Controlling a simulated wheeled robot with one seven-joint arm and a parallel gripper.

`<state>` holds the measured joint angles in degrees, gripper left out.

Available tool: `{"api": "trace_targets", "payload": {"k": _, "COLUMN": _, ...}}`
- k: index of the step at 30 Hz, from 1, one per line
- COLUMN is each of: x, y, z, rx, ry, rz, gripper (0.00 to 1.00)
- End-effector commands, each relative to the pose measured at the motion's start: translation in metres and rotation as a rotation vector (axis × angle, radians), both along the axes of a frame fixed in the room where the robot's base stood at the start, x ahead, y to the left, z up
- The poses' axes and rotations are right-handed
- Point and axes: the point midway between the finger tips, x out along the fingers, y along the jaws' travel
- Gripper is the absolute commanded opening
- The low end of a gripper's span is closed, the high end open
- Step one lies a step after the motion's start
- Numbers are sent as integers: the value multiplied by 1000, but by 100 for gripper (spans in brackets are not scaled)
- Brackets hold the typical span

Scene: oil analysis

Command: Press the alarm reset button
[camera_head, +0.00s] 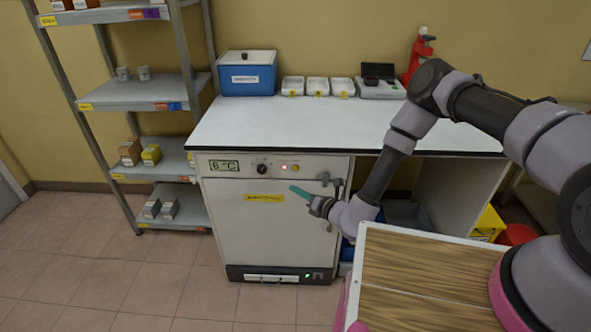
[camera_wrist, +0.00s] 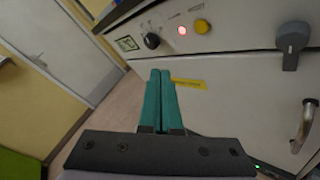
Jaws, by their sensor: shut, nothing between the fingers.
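The cabinet (camera_head: 240,222) under the bench has a control strip along its top front. A yellow button (camera_head: 296,168) sits on that strip, right of a lit red lamp (camera_head: 285,167); which of these is labelled alarm reset cannot be read. In the wrist view the yellow button (camera_wrist: 202,27) and the red lamp (camera_wrist: 183,30) are ahead of the fingers, near the top. My gripper (camera_head: 292,188) has teal fingers and is shut and empty. It is in front of the cabinet door, a little below the button and apart from it. The fingers also show in the wrist view (camera_wrist: 160,72).
A black knob (camera_head: 262,169) and a display reading 6 °C (camera_head: 223,165) are left of the lamp. A dark door handle (camera_head: 337,187) is right of my gripper. The white bench top (camera_head: 300,125) overhangs the strip. A shelf rack (camera_head: 135,92) stands left; the floor in front is clear.

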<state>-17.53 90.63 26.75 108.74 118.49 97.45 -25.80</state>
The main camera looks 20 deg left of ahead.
Motion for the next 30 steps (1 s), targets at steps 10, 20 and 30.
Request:
{"api": "trace_targets", "payload": {"k": 10, "x": 47, "y": 11, "z": 1, "rx": 1, "ry": -4, "rz": -1, "gripper": 0}}
{"api": "trace_targets", "payload": {"k": 20, "x": 76, "y": 18, "z": 0, "rx": 0, "ry": -1, "rz": 0, "gripper": 0}}
{"api": "trace_targets", "payload": {"k": 30, "x": 78, "y": 19, "z": 0, "rx": 0, "ry": 0, "rz": 0, "gripper": 0}}
